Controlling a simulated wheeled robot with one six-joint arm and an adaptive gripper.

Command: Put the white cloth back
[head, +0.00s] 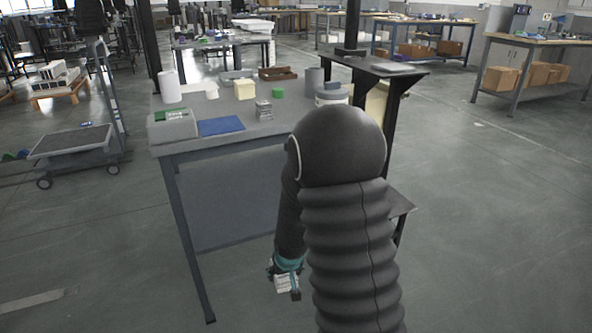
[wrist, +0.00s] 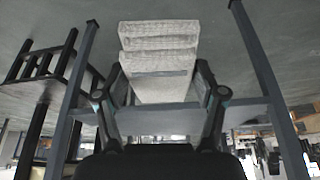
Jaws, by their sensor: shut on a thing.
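The white cloth (wrist: 158,55) is folded in layers and sits between the two fingers of my gripper (wrist: 160,82) in the wrist view. The fingers press on it from both sides. In the head view my gripper (head: 285,270) hangs low in front of the grey workbench, below the level of its top. A small part of the white cloth (head: 286,284) shows there at the gripper's end. The workbench (head: 205,108) stands just beyond my arm. My arm hides its right front part.
A cart (head: 72,142) stands left. Floor at right is clear.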

